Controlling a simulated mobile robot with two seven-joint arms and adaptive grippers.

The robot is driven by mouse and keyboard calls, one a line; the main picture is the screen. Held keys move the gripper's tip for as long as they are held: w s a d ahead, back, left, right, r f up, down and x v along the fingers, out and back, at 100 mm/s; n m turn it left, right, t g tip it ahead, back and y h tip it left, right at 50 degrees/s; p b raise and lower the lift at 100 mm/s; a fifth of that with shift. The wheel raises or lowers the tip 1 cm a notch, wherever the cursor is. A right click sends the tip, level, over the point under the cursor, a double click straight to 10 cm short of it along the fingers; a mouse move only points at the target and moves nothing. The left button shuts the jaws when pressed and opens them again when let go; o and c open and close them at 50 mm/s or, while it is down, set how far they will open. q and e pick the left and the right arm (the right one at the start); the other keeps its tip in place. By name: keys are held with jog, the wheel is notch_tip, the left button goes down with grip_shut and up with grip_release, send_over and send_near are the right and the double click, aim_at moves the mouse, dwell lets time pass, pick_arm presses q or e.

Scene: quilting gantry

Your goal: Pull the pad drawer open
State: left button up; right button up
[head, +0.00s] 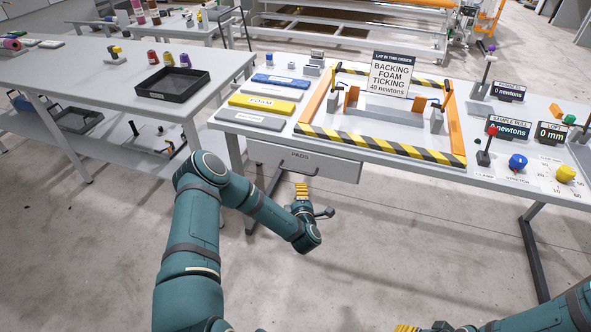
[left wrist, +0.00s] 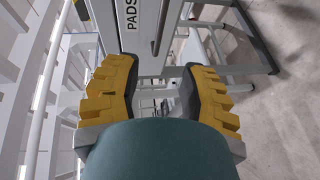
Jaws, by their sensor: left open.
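The pad drawer (head: 335,166) is a light grey box marked PADS under the front edge of the quilting table. Its front looks close to the table edge, and I see no opening above it. A dark bar handle (head: 284,170) runs along the drawer front. My left gripper (head: 301,188) is open and empty, just in front of and below the handle. In the left wrist view the drawer front (left wrist: 112,28) and the handle (left wrist: 161,28) lie ahead of the spread yellow fingers. I cannot tell the remaining gap. My right gripper (head: 408,328) shows only partly at the bottom edge.
The quilting table (head: 385,165) carries a striped frame (head: 380,144), a sign, a yellow foam pad (head: 262,104) and control knobs. A side table (head: 100,70) with a black tray (head: 172,84) stands at the left. The floor before the drawer is clear.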

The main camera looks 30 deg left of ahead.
aim_at(297, 172)
pick_arm(q)
jog(key=b+x, duration=0.2)
jog(key=x, duration=1.1)
jog(key=shift+w+a+f, duration=0.15)
jog(key=shift+w+a, duration=0.05)
jog(key=shift+w, duration=0.05)
jog(key=shift+c, duration=0.4)
grip_shut()
